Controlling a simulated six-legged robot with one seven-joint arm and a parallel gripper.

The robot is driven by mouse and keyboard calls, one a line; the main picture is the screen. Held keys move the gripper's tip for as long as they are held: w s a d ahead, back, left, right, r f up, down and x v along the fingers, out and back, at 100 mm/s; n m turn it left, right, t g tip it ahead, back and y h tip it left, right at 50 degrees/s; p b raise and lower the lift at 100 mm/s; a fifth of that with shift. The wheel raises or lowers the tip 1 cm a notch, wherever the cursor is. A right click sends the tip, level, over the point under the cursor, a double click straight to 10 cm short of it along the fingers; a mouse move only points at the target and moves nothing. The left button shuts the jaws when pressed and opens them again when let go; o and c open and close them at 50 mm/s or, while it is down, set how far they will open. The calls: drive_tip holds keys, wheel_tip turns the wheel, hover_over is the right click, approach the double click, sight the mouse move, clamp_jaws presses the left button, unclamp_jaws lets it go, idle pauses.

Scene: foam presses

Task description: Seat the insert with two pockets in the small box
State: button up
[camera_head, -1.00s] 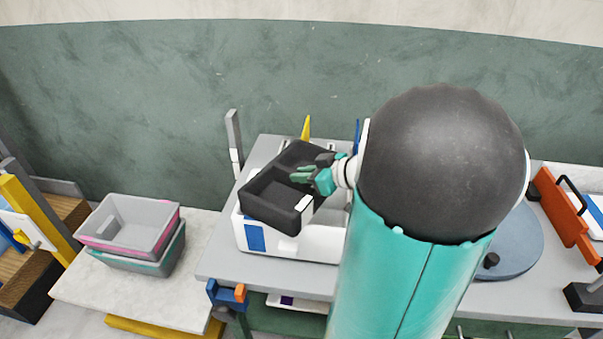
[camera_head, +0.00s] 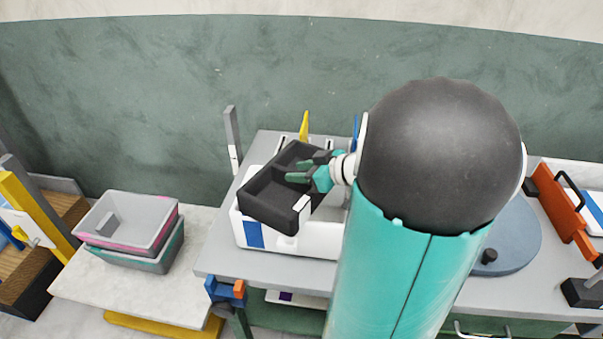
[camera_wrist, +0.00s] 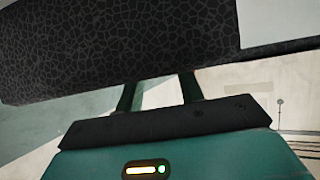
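The insert (camera_head: 272,206) is a black foam tray with two pockets. It sits tilted over a white box (camera_head: 318,240) with a blue patch on its front, on the grey bench. The insert covers most of the box's top; whether they touch is unclear. My gripper (camera_head: 303,170), with dark and green fingers, is at the insert's right side and appears shut on its wall. In the wrist view, the insert's speckled black face (camera_wrist: 120,45) fills the upper left and hides the fingertips (camera_wrist: 160,82).
Two nested grey bins (camera_head: 130,225), pink- and green-edged, stand on a pale table at left. A grey post (camera_head: 233,140) and yellow piece (camera_head: 304,126) rise behind the box. A blue-grey disc (camera_head: 510,240) and an orange-red part (camera_head: 562,215) lie right.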

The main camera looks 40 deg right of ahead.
drive_tip(key=v, duration=1.2)
drive_tip(key=shift+r, duration=0.25)
